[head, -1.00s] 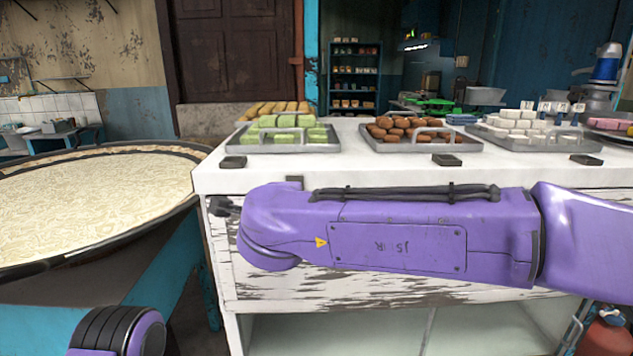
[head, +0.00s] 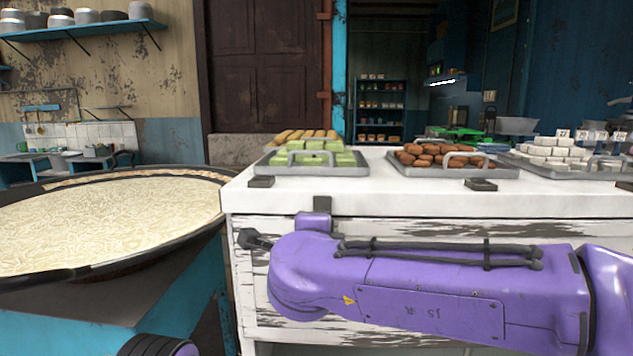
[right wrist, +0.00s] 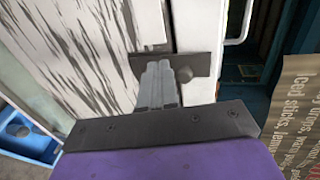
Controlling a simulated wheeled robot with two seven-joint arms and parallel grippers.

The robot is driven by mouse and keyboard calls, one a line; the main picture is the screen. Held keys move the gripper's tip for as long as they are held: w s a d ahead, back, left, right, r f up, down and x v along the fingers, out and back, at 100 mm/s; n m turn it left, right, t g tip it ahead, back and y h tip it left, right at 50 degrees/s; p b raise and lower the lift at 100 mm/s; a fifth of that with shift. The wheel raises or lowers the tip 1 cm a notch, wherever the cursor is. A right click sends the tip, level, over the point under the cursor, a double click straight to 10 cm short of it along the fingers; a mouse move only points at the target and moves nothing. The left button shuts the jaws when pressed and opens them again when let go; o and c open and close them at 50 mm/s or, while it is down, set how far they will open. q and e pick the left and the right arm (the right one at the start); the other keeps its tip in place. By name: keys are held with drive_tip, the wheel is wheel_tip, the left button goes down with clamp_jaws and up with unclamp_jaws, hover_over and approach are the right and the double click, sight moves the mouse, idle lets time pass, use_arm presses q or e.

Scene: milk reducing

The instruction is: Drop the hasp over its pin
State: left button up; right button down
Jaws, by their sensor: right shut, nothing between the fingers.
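In the right wrist view my right gripper (right wrist: 158,72) is shut and empty, its grey fingers together. Its tips are at a dark flat metal plate with a round knob (right wrist: 185,75), which looks like the hasp hardware; touching or apart is unclear. In the head view a dark bracket (head: 322,203) sits at the counter's upper front edge. A small dark piece (head: 255,238) shows left of my purple right arm; I cannot tell whether it is hasp or gripper. The arm hides the rest, and no pin can be made out. My left gripper is not in view.
The white counter (head: 350,195) has peeling paint. Trays of green blocks (head: 310,158), brown sweets (head: 440,157) and white cubes (head: 560,150) stand on it. A wide pan of milk (head: 110,220) is at left. A lettered cardboard sign (right wrist: 295,110) shows in the right wrist view.

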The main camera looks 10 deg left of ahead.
drive_tip(key=v, duration=1)
drive_tip(key=shift+s, duration=0.25)
drive_tip(key=w+d+f+n+g+p, duration=0.15)
drive_tip(key=d+f, duration=0.35)
drive_tip(key=f, duration=0.5)
drive_tip(key=w+d+f+n+h+p, duration=0.1)
drive_tip(key=w+d+f+n, duration=0.3)
drive_tip(key=f, duration=0.6)
drive_tip(key=s+d+f+n+g+p, duration=0.1)
drive_tip(key=d+f, duration=0.5)
drive_tip(key=f, duration=0.3)
drive_tip(key=s+d+f+n+g+h+p, duration=0.1)
drive_tip(key=s+d+f, duration=0.2)
drive_tip(key=d+f, duration=0.15)
drive_tip(key=s+d+f+n+g, duration=0.1)
drive_tip(key=s+d+f+g, duration=0.1)
drive_tip(key=s+d+f, duration=0.3)
drive_tip(key=s+d+f+g+h+p, duration=0.1)
drive_tip(key=s+d+f+g, duration=0.1)
drive_tip(key=s+d+f, duration=0.2)
drive_tip(key=s+d+f+n+g+h+p, duration=0.1)
drive_tip(key=s+d+f+g, duration=0.1)
drive_tip(key=s, duration=0.9)
drive_tip(key=s+d+f+g+h+p, duration=0.1)
drive_tip(key=s+d+f+g+p, duration=0.1)
drive_tip(key=s+d+f, duration=0.3)
drive_tip(key=shift+s+d+f+g, duration=0.35)
drive_tip(key=shift+s+d, duration=0.75)
drive_tip(key=shift+s, duration=0.15)
drive_tip(key=shift+n, duration=0.25)
